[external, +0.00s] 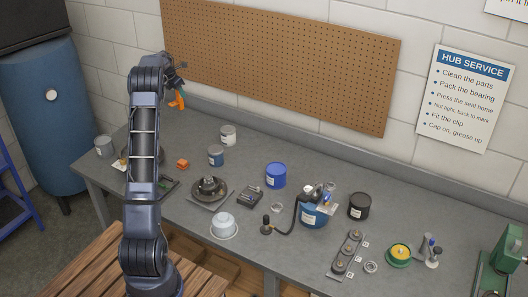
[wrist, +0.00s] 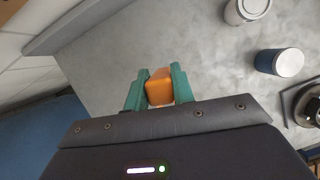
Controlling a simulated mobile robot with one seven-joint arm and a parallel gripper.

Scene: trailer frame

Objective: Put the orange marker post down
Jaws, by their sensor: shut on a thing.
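My gripper (wrist: 160,71) has green fingers, and they are shut on the orange marker post (wrist: 159,88). In the wrist view the post shows as a rounded orange block between the fingers, its lower part hidden by the gripper body. In the external view the post (external: 179,100) is held up in the air, above the left part of the grey bench (external: 330,252) and near the back wall. My arm hides part of the gripper there.
A small orange block (external: 182,164) sits on the bench, left of a blue-grey can (external: 215,156) and a white-lidded can (external: 228,135). A hub part (external: 209,188) lies nearby. A grey can (external: 104,146) stands at the left end. A pegboard (external: 290,62) hangs behind.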

